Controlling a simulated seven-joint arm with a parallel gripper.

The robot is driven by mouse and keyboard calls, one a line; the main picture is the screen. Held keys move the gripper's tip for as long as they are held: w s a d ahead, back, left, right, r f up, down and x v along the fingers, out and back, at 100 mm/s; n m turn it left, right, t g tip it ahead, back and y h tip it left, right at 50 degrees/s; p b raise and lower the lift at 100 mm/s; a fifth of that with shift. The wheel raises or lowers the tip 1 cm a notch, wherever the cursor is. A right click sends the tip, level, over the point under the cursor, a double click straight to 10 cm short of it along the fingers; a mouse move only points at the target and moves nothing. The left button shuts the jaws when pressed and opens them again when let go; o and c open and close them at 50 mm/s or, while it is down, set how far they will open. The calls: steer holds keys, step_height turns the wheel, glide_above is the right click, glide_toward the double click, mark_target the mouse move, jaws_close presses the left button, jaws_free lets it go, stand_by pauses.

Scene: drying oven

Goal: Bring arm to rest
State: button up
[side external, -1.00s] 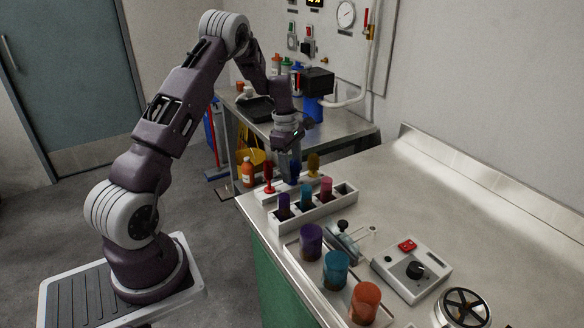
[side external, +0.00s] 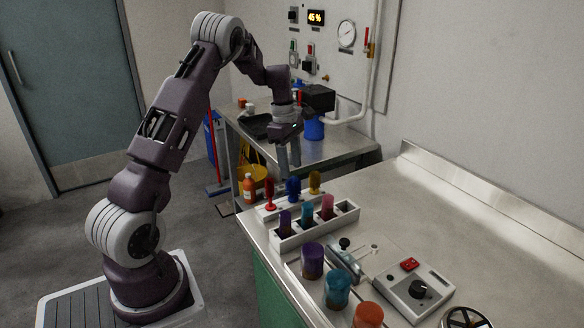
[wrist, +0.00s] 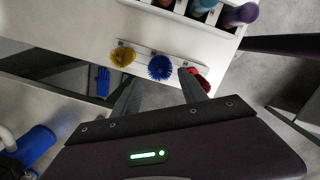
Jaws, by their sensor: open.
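My gripper (side external: 289,160) hangs above and behind the brush holder (side external: 285,207) at the bench's far end. Its two fingers point down, are apart, and hold nothing. In the wrist view the open fingers (wrist: 157,92) reach toward the holder, with empty space between them. A red brush (side external: 269,195), a blue brush (side external: 293,188) and a yellow brush (side external: 315,182) stand upright in the holder. The wrist view shows the yellow (wrist: 122,56) and blue (wrist: 160,68) bristle heads apart from the fingers. One finger partly hides the red brush (wrist: 204,82) there.
A white rack (side external: 318,232) with purple, teal and pink tubes stands in front. Several capped jars (side external: 337,290) and a control box (side external: 413,292) are nearer. A side table (side external: 340,147) with bottles lies behind. The bench's right side (side external: 480,220) is clear.

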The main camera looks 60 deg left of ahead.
steer(key=s+d+r+m+t, duration=0.1)
steer(key=s+d+r+m, duration=0.55)
steer(key=d+r, duration=0.35)
steer(key=s+d+r+m+t, duration=0.2)
steer(key=s+d+r+m, duration=0.5)
steer(key=d, duration=0.4)
steer(key=s+d+m+t+y, duration=0.1)
steer(key=s+d+m, duration=0.5)
steer(key=s+m, duration=0.4)
steer(key=s, duration=0.3)
steer(key=shift+d+f+t, duration=0.15)
steer(key=shift+f+t, duration=0.15)
steer(key=shift+t, duration=0.1)
